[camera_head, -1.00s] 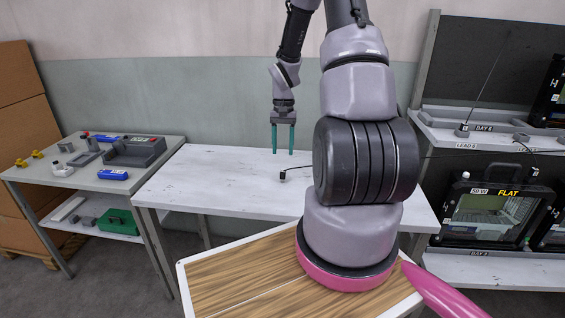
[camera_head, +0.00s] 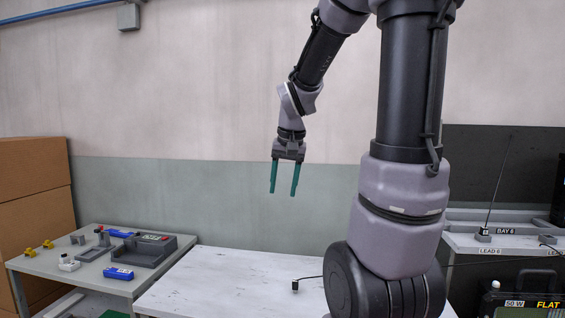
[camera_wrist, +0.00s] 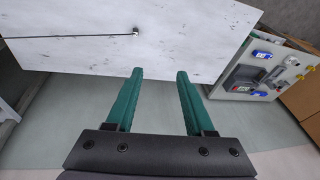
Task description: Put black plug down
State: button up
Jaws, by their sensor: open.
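The black plug (camera_head: 295,286) is a small dark block on the white table (camera_head: 215,283), with a thin dark cable running from it to the right behind my arm. In the wrist view the plug (camera_wrist: 135,31) lies near the table's edge, with its cable running left. My gripper (camera_head: 283,194) has green fingers that are apart and empty. It hangs in the air well above the table and the plug, pointing down. The wrist view shows the gripper (camera_wrist: 157,75) with nothing between its fingers.
A grey side table (camera_head: 85,275) at the left holds a grey fixture (camera_head: 150,252), blue devices (camera_head: 118,273) and yellow parts. Cardboard boxes (camera_head: 35,205) stand behind it. At the right a rack shelf (camera_head: 495,242) carries BAY 6 and LEAD 6 labels. Much of the white table is bare.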

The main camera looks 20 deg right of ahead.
jog(key=shift+o, duration=0.5)
jog(key=s+a+r+n+t+y, duration=0.1)
jog(key=s+a+r+t+y, duration=0.1)
jog(key=s+a+r, duration=0.3)
jog(key=s+r+t, duration=0.1)
jog(key=s+r, duration=0.2)
jog(key=s, duration=0.4)
jog(key=shift+a+r+t, duration=0.25)
jog(key=shift+a+t, duration=0.05)
jog(key=m+g+h, duration=0.4)
jog(key=m+g, duration=0.4)
jog(key=m, duration=1.2)
send_over(295, 280)
jog(key=a, duration=0.1)
notch_tip(295, 280, down, 36)
jog(key=shift+d+f, duration=0.15)
jog(key=shift+f, duration=0.8)
jog(key=shift+d+f, duration=0.2)
jog(key=shift+f, duration=0.7)
jog(key=shift+d+f, duration=0.15)
jog(key=shift+f, duration=0.8)
grip_shut()
